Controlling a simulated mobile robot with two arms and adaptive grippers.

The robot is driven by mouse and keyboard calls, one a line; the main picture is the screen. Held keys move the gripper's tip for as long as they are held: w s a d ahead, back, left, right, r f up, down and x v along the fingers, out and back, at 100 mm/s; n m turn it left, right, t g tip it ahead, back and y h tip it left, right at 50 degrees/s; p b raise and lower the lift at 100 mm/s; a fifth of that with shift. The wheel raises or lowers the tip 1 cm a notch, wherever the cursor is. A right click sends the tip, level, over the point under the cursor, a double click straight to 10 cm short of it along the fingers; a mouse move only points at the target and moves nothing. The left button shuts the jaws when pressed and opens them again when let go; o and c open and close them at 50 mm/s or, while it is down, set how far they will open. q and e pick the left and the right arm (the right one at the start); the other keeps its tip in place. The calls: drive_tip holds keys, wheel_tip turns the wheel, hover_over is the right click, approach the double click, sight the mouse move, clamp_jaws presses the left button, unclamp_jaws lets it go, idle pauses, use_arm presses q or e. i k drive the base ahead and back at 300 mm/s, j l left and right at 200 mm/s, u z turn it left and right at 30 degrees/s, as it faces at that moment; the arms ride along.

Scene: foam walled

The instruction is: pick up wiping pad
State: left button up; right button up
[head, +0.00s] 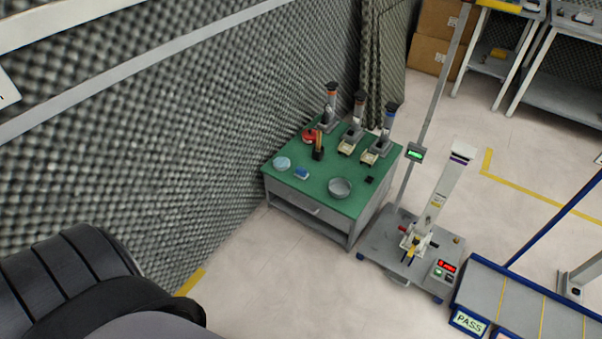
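A green-topped table (318,197) stands against the foam wall. Near its left front edge lies a small blue and white block (302,174), which looks like a wiping pad, though it is too small to be sure. A pale blue round item (282,163) lies just left of it, apart from it; it could also be a pad or cloth. Neither gripper shows. A dark, ribbed part of my own body fills the lower left corner, far from the table.
The table also holds a grey round bowl (340,187), a red item (309,135), a small black block (370,180) and several upright devices at the back. A grey test stand (408,262) is right of the table. Floor (270,270) in front is clear.

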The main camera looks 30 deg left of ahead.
sight(301, 172)
drive_tip(key=u, duration=1.25)
drive_tip(key=i+j, duration=0.15)
drive_tip(key=i, duration=0.2)
drive_tip(key=i+j, duration=0.1)
drive_tip(key=i, duration=0.25)
drive_tip(key=i+j+z, duration=0.1)
drive_tip(key=i, duration=0.3)
